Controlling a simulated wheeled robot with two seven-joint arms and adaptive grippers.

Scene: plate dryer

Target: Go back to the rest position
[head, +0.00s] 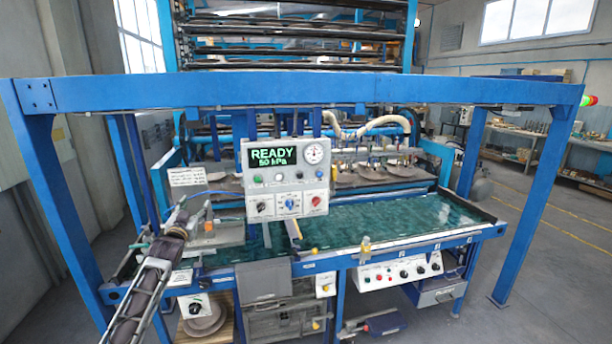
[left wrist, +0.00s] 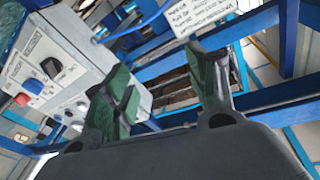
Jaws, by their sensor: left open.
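My left arm comes in from the lower left in the head view. Its gripper (head: 190,210) is left of the control box, in front of the machine's left end. In the left wrist view the left gripper (left wrist: 162,80) is open, with two green-padded fingers apart and nothing between them. The grey control box (head: 286,178) shows a green "READY 50 kPa" display, a gauge and several knobs. It also shows in the left wrist view (left wrist: 75,65), at the left near one finger. My right gripper is in neither view.
A blue frame beam (head: 300,90) with posts spans the machine. A green work surface (head: 390,230) lies behind a lower knob panel (head: 395,270). A white label sign (head: 187,176) is near the left gripper. Open grey floor (head: 545,260) lies to the right.

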